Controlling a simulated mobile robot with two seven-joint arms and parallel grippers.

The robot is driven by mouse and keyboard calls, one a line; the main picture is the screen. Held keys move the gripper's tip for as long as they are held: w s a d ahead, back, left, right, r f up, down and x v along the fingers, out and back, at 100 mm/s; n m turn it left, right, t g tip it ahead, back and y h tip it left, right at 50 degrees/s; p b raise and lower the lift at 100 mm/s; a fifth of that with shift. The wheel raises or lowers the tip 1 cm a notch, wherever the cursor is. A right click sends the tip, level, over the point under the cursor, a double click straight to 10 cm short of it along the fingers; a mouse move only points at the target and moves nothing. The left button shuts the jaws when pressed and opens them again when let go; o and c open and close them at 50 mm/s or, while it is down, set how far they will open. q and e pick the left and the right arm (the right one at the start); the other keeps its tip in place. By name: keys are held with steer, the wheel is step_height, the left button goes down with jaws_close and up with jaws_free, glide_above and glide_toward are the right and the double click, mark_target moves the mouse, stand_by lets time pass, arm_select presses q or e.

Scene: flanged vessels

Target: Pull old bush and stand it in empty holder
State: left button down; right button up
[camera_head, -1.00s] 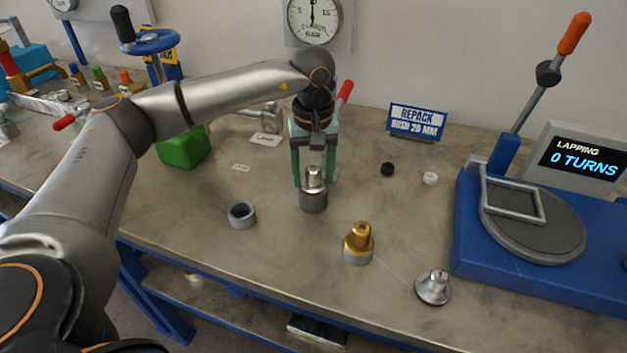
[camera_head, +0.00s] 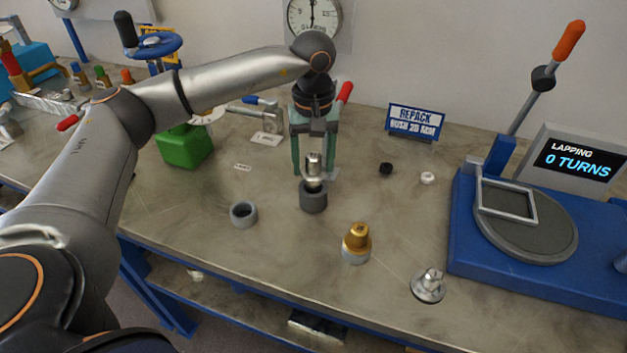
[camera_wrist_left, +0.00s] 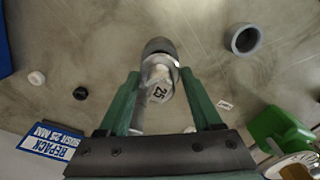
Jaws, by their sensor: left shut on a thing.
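The old bush, a silver plug (camera_head: 313,168) marked 25 in the wrist view (camera_wrist_left: 160,92), is between the green fingers of my left gripper (camera_head: 313,173), which is shut on it. It is upright, directly above a dark grey holder (camera_head: 313,199), with its narrower lower part showing above the rim. I cannot tell whether its lower end is still inside that holder. The empty holder, a grey open ring (camera_head: 243,215), stands to the left on the bench; it also shows in the wrist view (camera_wrist_left: 243,39). My right gripper is not in view.
A brass bush (camera_head: 357,240) stands in another grey holder at the front. A silver flanged part (camera_head: 429,286) lies to its right. The blue lapping machine (camera_head: 480,240) fills the right side. A green block (camera_head: 184,147) is at left. The bench between the two grey holders is clear.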

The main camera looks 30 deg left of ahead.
mark_target(313, 155)
arm_select(q)
step_height(313, 155, up, 4)
steer(key=p, duration=0.3)
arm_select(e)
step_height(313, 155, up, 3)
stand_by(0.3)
